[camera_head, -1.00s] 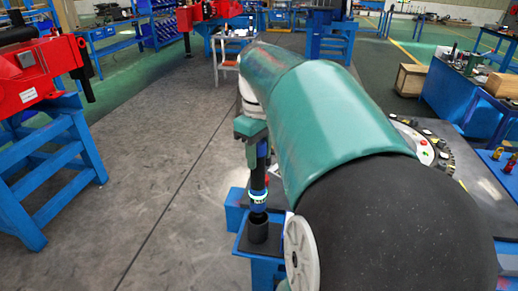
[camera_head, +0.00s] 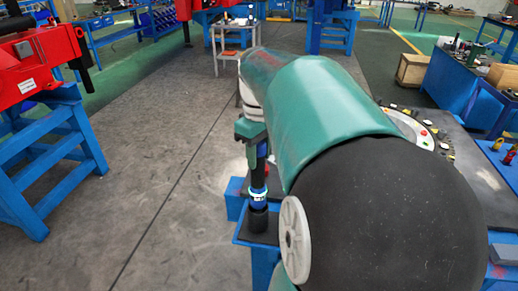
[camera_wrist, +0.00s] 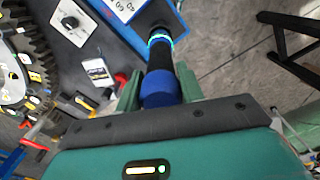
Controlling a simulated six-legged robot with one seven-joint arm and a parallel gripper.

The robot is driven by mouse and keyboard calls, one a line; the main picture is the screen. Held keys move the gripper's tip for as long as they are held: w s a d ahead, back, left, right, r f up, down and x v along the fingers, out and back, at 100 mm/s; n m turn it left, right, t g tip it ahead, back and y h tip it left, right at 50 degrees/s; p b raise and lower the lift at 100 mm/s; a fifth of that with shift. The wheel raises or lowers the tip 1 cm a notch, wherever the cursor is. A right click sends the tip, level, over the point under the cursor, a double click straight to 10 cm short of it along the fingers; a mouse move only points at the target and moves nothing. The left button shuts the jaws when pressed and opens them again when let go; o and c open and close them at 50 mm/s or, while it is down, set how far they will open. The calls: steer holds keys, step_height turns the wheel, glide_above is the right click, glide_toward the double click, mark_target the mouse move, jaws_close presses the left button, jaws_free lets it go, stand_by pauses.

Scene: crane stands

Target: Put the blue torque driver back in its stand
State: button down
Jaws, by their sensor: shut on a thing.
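My gripper (camera_wrist: 159,86) is shut on the blue torque driver (camera_wrist: 160,92), with one green finger on each side of it. The driver has a blue grip end, a dark body and a glowing ring. In the head view the driver (camera_head: 258,197) hangs upright below my gripper (camera_head: 252,136). Its lower end meets a black cup (camera_head: 258,219) on a blue stand (camera_head: 243,240). How deep it sits in the cup cannot be told. My arm hides much of the stand's right side.
A dark bench (camera_head: 470,165) with a round dial-like tray (camera_head: 415,130) and small tools lies right of my arm. Blue frames with red machines (camera_head: 40,65) stand at the left. The grey floor (camera_head: 150,190) between is clear.

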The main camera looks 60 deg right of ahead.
mark_target(259, 166)
steer(key=shift+f, duration=1.95)
steer(key=c, duration=0.8)
jaws_free()
steer(key=shift+f, duration=0.15)
steer(key=shift+r, duration=2.55)
steer(key=shift+r, duration=0.1)
step_height(259, 166, up, 14)
steer(key=shift+f, duration=0.15)
